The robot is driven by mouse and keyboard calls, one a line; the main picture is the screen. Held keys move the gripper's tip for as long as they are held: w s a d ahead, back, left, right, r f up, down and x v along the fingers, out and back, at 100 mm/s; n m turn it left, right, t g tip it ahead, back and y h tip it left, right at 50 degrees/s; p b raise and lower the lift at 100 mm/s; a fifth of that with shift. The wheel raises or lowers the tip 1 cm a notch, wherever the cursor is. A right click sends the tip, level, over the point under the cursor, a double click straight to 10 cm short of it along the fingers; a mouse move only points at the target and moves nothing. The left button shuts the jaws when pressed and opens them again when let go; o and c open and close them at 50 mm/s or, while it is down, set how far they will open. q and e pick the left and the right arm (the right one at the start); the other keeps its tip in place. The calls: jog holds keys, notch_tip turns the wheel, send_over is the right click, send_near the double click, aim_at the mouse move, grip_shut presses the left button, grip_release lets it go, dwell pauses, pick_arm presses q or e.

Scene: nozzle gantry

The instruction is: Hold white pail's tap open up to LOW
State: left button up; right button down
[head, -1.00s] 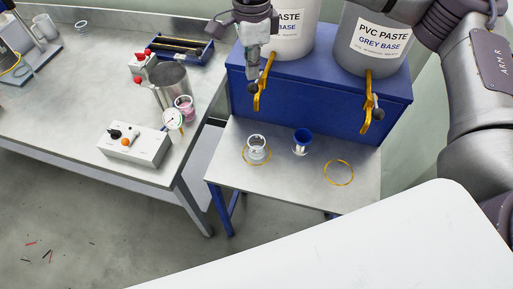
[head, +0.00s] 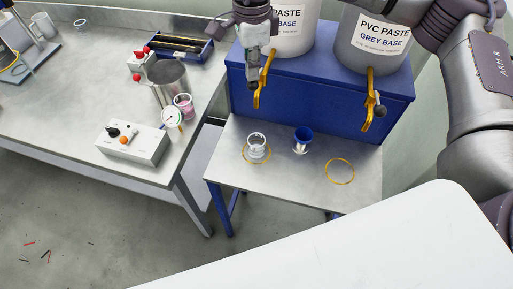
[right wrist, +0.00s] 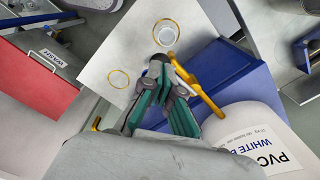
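The white pail (head: 293,35) stands on the blue stand at the back; its label is partly hidden. Its yellow tap (head: 264,82) hangs over the stand's front, and also shows in the right wrist view (right wrist: 205,98). My right gripper (head: 252,82) is at this tap's lever, left of the yellow spout. In the right wrist view its teal-padded fingers (right wrist: 163,75) close around the lever, with the dark knob (right wrist: 154,68) at their tips. A clear cup (head: 257,147) stands below in a yellow ring. I see no stream; the LOW mark is too small to read. My left gripper is out of view.
The grey pail (head: 372,42) with its own yellow tap (head: 368,100) stands to the right.

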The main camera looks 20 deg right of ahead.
jog(key=shift+f+b, duration=1.3)
jog(key=shift+f, duration=0.35)
jog(key=shift+r, duration=0.1)
dwell(1.3)
jog(key=shift+r+p, duration=1.2)
jog(key=shift+r, duration=1.05)
jog(key=shift+r+p, duration=1.35)
jog(key=shift+r, duration=1.2)
jog(key=shift+f, duration=0.1)
